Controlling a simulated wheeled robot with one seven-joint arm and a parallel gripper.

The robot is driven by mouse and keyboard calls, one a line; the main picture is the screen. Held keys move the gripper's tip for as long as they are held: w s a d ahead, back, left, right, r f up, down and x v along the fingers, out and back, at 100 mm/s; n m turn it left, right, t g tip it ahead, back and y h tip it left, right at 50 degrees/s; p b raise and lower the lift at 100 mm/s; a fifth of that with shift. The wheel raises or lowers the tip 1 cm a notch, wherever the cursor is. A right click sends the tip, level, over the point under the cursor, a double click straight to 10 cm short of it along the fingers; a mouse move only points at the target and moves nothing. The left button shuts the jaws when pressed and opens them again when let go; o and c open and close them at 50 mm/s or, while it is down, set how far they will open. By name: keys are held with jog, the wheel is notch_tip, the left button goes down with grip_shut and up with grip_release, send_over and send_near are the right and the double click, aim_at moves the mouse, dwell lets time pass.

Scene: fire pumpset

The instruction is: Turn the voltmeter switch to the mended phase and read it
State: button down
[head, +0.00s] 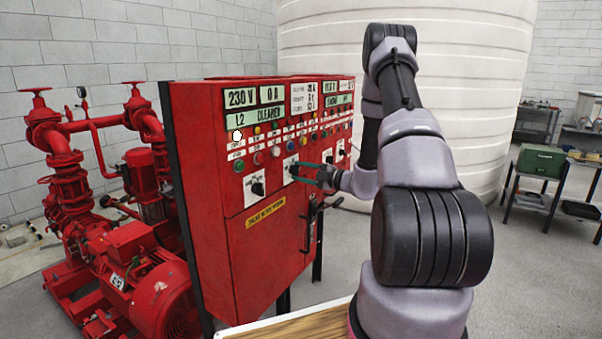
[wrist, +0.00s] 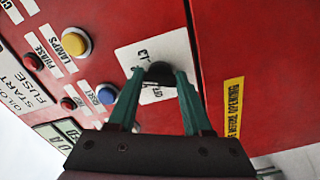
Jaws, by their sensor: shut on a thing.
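The red control cabinet (head: 270,250) fills the middle of the head view. Its displays read 230 V (head: 241,98), 0 A (head: 272,95) and, below them, "L2 CLEARED" (head: 253,117). My gripper (head: 297,171) reaches in from the right to the cabinet face, at a white switch plate. In the wrist view its two green fingers are closed around a black switch knob (wrist: 158,73) on a white plate (wrist: 130,55). An "L3" mark shows beside the knob. The fingers and knob hide part of the plate, and I cannot tell which mark the knob points to.
Another black knob on a white plate (head: 257,187) is to the left. Coloured buttons and lamps surround the switches. A yellow label (head: 265,213) is below. Red pumps (head: 135,250) stand left, a white tank (head: 480,80) behind, and a green box (head: 540,160) right.

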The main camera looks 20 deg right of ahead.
jog(key=shift+c, duration=1.6)
grip_release()
jog(key=v, duration=1.1)
jog(key=shift+w, duration=0.1)
